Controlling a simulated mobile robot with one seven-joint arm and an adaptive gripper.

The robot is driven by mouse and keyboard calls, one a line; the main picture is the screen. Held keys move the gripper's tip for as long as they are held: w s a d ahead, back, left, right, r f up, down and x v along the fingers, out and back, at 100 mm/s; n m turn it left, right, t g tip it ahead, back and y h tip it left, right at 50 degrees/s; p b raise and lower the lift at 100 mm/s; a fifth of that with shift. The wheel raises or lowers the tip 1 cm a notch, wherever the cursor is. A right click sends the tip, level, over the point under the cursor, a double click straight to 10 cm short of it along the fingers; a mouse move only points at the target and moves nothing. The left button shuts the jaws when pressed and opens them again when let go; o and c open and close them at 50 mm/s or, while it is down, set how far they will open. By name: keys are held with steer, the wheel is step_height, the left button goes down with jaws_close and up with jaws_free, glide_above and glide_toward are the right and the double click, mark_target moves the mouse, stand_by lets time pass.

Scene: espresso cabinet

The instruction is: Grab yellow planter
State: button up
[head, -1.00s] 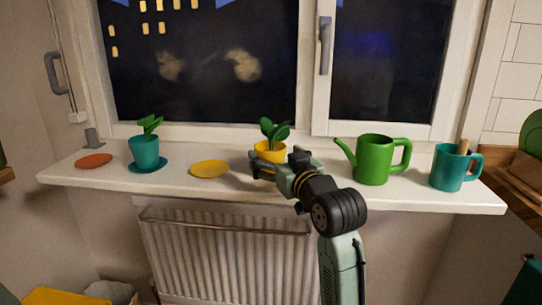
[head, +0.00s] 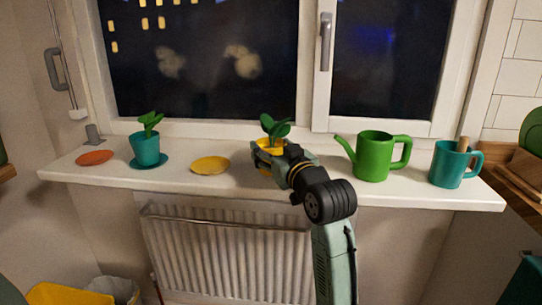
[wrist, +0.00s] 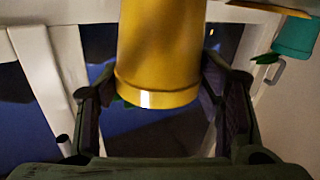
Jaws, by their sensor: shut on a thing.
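The yellow planter (wrist: 160,50) fills the upper middle of the wrist view, between the two fingers of my gripper (wrist: 165,110). In the head view the yellow planter (head: 268,146) is partly hidden by my gripper (head: 268,158), with its green leaves (head: 274,127) standing up above the rim. It looks upright at the windowsill. My gripper is shut on the planter, with a finger on either side. Whether the planter's base touches the sill is hidden.
On the white windowsill (head: 330,178), a yellow saucer (head: 210,165), a teal planter (head: 145,150) on a teal saucer (head: 150,164) and an orange saucer (head: 94,158) stand to the left. A green watering can (head: 373,158) and a teal mug (head: 447,168) stand to the right. The window is behind.

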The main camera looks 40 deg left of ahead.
steer(key=c, duration=0.6)
steer(key=shift+c, duration=0.3)
steer(key=shift+r, duration=0.15)
